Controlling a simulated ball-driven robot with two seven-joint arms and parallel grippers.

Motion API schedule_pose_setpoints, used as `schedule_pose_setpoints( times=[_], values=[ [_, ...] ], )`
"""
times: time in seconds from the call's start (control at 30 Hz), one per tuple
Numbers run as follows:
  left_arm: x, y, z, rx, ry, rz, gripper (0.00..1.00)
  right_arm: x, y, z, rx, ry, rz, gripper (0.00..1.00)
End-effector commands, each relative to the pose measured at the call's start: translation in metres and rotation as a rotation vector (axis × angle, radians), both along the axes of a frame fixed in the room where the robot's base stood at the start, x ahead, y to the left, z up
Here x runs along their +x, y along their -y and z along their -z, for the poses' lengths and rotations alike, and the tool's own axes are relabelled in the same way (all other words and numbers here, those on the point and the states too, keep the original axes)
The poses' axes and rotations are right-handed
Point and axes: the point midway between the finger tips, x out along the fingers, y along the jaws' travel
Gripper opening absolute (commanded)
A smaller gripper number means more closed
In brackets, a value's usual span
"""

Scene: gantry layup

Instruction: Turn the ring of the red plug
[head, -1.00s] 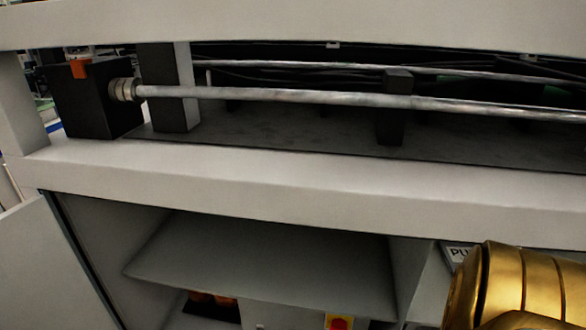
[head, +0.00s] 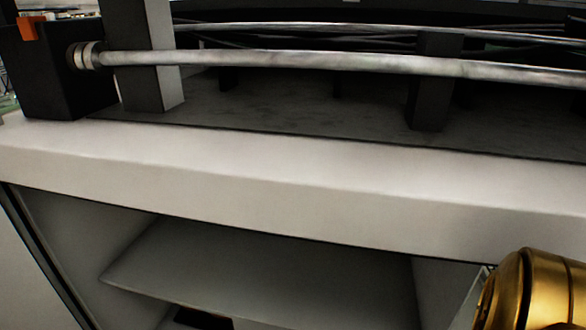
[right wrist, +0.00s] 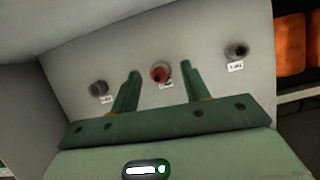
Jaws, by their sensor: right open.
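The red plug (right wrist: 161,73) shows in the right wrist view, set in a light grey panel (right wrist: 210,45) with a small white label under it. My right gripper (right wrist: 159,72) is open, its two green fingers pointing toward the panel. In the picture the red plug lies between the fingertips; I cannot tell how far the fingers are from it, and I see no contact. The ring's details are too small to make out. The plug is not visible in the head view, where only a gold part of my right arm shows at the lower right. My left gripper is not in view.
Dark grey sockets flank the plug, one at left (right wrist: 98,88) and one at right (right wrist: 236,50), each labelled. Orange objects (right wrist: 291,45) lie at the far right. The head view shows a white beam (head: 270,180), a metal rod (head: 300,63) and an open shelf (head: 260,270) below.

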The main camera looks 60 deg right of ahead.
Motion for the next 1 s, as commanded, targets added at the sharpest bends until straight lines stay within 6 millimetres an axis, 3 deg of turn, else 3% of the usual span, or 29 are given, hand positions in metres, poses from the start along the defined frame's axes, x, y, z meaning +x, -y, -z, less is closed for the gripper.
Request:
schedule_pose_setpoints(
  times=[0.17, 0.33, 0.37, 0.67, 1.0],
  values=[
    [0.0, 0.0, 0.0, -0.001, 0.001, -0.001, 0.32, 0.0, 0.0, 0.0, 0.0, 0.001, 0.0, 0.46],
    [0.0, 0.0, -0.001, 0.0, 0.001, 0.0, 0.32, 0.0, 0.0, 0.0, 0.0, 0.0, 0.0, 0.04],
    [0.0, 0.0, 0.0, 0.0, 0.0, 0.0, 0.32, 0.0, 0.0, 0.0, 0.0, 0.0, 0.0, 0.01],
    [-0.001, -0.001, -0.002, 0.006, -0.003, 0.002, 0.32, 0.0, 0.0, -0.001, -0.009, -0.026, 0.003, 0.01],
    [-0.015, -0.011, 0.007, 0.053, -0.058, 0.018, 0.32, 0.002, -0.003, -0.001, -0.082, -0.211, 0.002, 0.01]
  ],
)
